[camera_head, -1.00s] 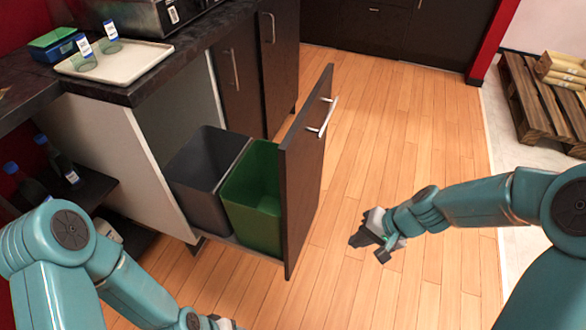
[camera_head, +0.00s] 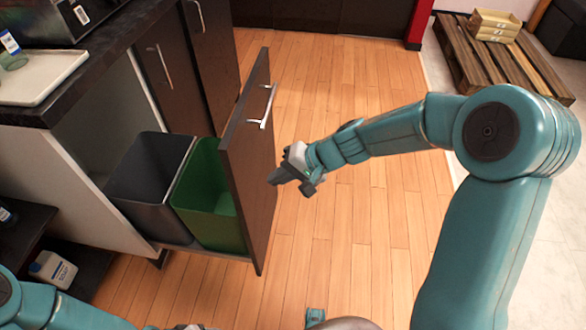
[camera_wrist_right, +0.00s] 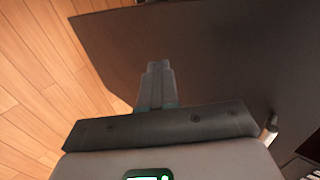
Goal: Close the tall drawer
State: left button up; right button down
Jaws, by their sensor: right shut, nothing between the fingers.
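The tall drawer (camera_head: 250,165) stands pulled out from the counter, its dark front panel upright and facing right. A silver bar handle (camera_head: 267,108) is near the panel's top. Inside are a grey bin (camera_head: 150,180) and a green bin (camera_head: 208,200). My right gripper (camera_head: 276,179) is shut and empty, at the outer face of the panel, below the handle. I cannot tell whether it touches. In the right wrist view the closed fingers (camera_wrist_right: 158,80) point at the dark panel (camera_wrist_right: 230,60). Only a sliver of what seems my left gripper shows at the bottom edge.
The counter (camera_head: 130,30) holds a white tray (camera_head: 40,78). Closed cabinet doors (camera_head: 170,65) stand behind the drawer. A low shelf with a white bottle (camera_head: 52,268) is at left. Wooden floor (camera_head: 350,230) is clear to the right; a pallet (camera_head: 510,65) lies at the far right.

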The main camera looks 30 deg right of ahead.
pick_arm(q)
jog(key=shift+s, duration=0.1)
pick_arm(e)
jog(key=shift+w+a+f, duration=0.2)
jog(key=shift+w+a, duration=0.55)
jog(key=shift+a, duration=0.3)
jog(key=shift+w+a+f, duration=0.2)
jog(key=shift+w+a, duration=0.5)
jog(key=shift+a, duration=0.3)
